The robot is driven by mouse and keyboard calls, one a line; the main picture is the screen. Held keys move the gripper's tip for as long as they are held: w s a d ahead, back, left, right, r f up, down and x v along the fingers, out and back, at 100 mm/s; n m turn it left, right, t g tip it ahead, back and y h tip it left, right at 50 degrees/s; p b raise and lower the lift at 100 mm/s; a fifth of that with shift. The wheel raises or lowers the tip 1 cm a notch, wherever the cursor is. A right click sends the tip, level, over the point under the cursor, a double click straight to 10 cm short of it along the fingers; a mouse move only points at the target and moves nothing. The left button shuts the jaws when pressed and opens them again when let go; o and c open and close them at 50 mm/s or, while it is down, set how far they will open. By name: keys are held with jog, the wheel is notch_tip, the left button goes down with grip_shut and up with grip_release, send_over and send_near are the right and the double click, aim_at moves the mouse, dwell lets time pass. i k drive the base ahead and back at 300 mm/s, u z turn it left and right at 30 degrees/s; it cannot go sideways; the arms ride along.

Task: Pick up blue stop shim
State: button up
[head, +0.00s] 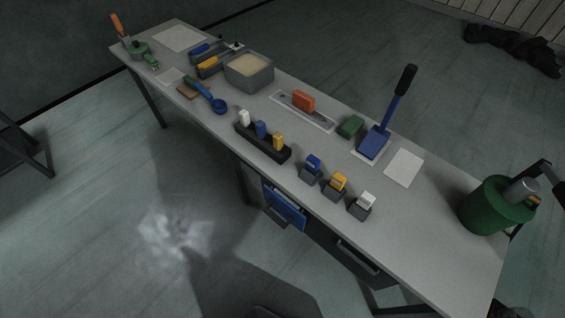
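Several small blue pieces stand on the long grey table (425,235), and I cannot tell for sure which is the blue stop shim. One blue piece (313,161) sits in a small dark grey holder (309,176) near the front edge. Another blue piece (261,129) stands upright in a black rack (275,150), between a white piece (244,117) and a yellow piece (278,141). A third blue piece (200,48) lies in a grey tray at the far left. My gripper is not in view.
Holders with a yellow piece (338,181) and a white piece (366,200) stand right of the blue one. A green pot (490,211) stands at the right end.

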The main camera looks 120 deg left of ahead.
aim_at(313, 164)
jog(key=u, duration=3.35)
jog(key=k, duration=0.4)
jog(key=u, duration=0.9)
jog(key=i, duration=1.05)
jog(key=z, duration=0.8)
